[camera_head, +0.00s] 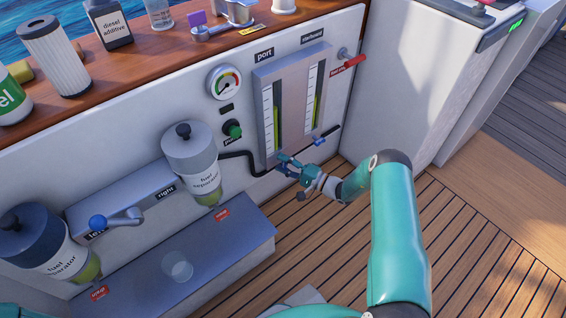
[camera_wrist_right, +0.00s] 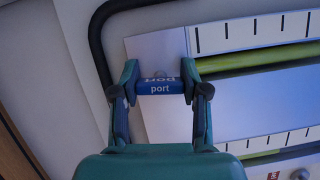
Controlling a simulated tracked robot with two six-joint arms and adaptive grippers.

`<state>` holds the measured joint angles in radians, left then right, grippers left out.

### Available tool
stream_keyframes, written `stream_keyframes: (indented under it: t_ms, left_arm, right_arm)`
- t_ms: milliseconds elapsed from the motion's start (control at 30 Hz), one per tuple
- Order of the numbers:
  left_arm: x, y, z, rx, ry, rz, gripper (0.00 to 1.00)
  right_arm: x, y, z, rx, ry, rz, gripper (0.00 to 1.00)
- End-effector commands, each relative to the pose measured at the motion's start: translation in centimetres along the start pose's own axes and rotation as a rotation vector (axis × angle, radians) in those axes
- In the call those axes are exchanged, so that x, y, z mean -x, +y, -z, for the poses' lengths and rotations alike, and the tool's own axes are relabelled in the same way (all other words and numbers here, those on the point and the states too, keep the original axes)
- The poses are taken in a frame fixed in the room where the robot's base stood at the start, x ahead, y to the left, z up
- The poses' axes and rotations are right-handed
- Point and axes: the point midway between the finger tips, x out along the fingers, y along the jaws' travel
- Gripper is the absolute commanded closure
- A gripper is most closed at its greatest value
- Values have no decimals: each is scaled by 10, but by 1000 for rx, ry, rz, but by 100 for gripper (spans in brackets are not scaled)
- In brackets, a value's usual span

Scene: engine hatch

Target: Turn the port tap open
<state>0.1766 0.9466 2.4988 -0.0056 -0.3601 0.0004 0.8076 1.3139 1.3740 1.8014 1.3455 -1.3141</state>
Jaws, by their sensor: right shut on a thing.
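The port tap's handle, a blue bar marked "port", shows in the right wrist view (camera_wrist_right: 160,88). It lies between the two fingertips of my right gripper (camera_wrist_right: 160,80), which is shut on it. In the head view my right gripper (camera_head: 287,168) is at the foot of the port sight gauge (camera_head: 268,120). It largely hides the tap there, so I cannot tell the valve's position. My left gripper is not in view.
The starboard tap (camera_head: 319,141) sits close to the right of my right gripper. A red-handled lever (camera_head: 348,63) is higher up. Two fuel separators (camera_head: 192,155) and a grey step (camera_head: 230,255) stand to the left. The wooden deck (camera_head: 470,240) at right is clear.

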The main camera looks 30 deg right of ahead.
Motion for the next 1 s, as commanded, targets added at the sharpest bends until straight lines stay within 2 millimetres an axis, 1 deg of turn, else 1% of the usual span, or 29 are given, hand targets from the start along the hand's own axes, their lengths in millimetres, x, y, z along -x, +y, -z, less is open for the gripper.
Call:
stream_keyframes:
  t_ms: [33,300,833,867,900,1000]
  left_arm:
    - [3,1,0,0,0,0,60]
    - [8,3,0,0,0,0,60]
    - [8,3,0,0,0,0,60]
    - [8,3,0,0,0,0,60]
    - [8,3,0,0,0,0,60]
    - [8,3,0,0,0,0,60]
  right_arm:
    - [-1,2,-5,20,-9,-18,90]
    - [-1,4,-5,115,-11,-57,90]
    - [-1,6,-6,136,-12,-68,90]
    - [-1,6,-6,136,-12,-68,50]
    - [-1,6,-6,136,-11,-67,44]
    - [-1,5,-4,137,-9,-66,29]
